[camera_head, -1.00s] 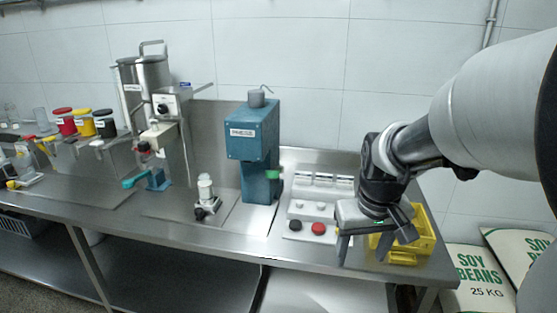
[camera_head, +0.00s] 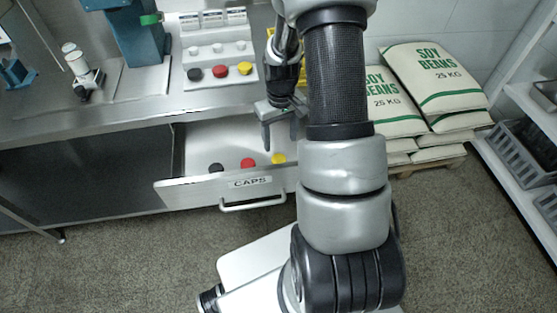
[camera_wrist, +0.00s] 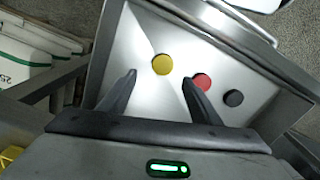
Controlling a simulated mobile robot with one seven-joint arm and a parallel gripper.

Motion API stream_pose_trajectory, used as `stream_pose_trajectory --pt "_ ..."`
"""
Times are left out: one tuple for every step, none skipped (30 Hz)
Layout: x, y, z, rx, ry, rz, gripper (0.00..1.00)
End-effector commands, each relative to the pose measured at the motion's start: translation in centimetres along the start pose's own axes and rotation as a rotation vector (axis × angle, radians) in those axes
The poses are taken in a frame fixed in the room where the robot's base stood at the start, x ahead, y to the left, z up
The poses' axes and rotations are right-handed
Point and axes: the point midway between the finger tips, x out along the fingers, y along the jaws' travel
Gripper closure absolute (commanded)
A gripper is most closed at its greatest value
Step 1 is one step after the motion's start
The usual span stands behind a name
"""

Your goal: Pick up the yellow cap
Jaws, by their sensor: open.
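A yellow cap (camera_head: 279,158) lies in the open drawer marked CAPS (camera_head: 170,193), at the right of a row with a red cap (camera_head: 248,162) and a black cap (camera_head: 216,168). In the wrist view the yellow cap (camera_wrist: 162,64) lies flat on the drawer floor, just beyond the fingertips and roughly between them. The red cap (camera_wrist: 202,82) is by the right fingertip. My gripper (camera_head: 281,140) is open and empty, pointing down over the drawer. Another yellow cap (camera_head: 245,68) sits on the white tray on the bench.
The white tray (camera_head: 208,84) on the steel bench (camera_head: 120,110) also holds a black and a red cap. The drawer's front wall and handle (camera_head: 252,203) stand out from the bench. A yellow bin (camera_wrist: 8,157) is at the wrist view's lower left. Soy bean sacks (camera_head: 430,80) are at right.

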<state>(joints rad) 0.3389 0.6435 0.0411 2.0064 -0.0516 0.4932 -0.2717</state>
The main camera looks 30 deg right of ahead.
Motion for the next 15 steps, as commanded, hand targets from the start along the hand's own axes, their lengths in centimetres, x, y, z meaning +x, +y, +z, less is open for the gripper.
stream_pose_trajectory --pt "1.0 0.0 0.1 0.000 -0.003 -0.001 0.42" --pt "1.4 0.0 0.1 -0.001 -0.003 -0.001 0.42" --pt "1.8 0.0 0.0 -0.001 -0.001 0.000 0.42" --pt "2.1 0.0 0.0 -0.001 -0.001 0.000 0.42" --pt "2.3 0.0 0.0 -0.001 -0.001 0.000 0.42" --pt "2.5 0.0 0.0 -0.001 -0.001 0.000 0.42" --pt "2.6 0.0 0.0 -0.001 -0.001 0.000 0.42" --pt "2.7 0.0 0.0 -0.001 0.000 0.000 0.42" --pt "2.8 -0.1 0.0 -0.001 0.000 0.000 0.42" --pt "3.0 -0.1 0.0 -0.001 0.000 0.000 0.42" --pt "3.2 -0.1 0.1 -0.001 0.000 0.000 0.42" --pt "3.6 -0.2 0.1 -0.001 -0.001 0.000 0.42" --pt "4.0 -0.3 0.2 -0.001 -0.002 0.000 0.42" --pt "4.5 -0.4 0.3 -0.001 -0.003 -0.001 0.42" --pt "5.1 -0.5 0.3 -0.001 -0.003 -0.001 0.42"
